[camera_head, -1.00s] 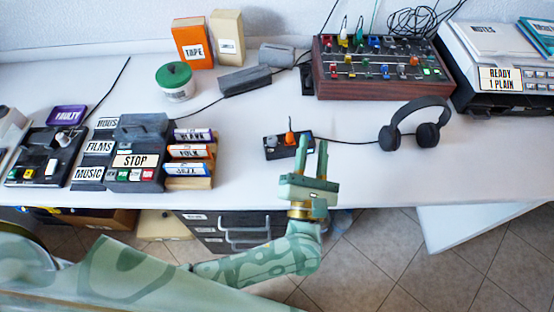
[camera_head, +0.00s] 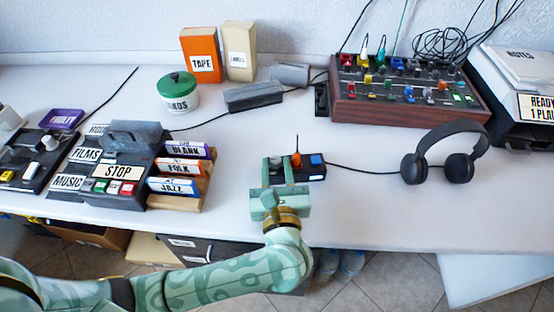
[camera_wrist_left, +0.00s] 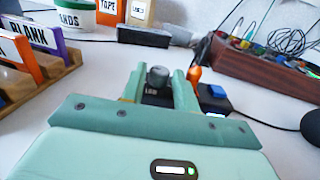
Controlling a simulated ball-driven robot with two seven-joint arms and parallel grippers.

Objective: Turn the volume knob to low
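A small white label, too small to read surely, shows in front of the knob. My left gripper (camera_head: 277,167) is open, its two fingers at the left end of the box, one on each side of the knob. I cannot tell whether they touch it. My right gripper is not in view.
Headphones (camera_head: 442,165) lie to the right, with a cable running to the box. A cassette rack (camera_head: 195,191) and a player marked STOP (camera_head: 119,172) stand to the left. A mixer (camera_head: 405,95) stands behind. The table between is clear.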

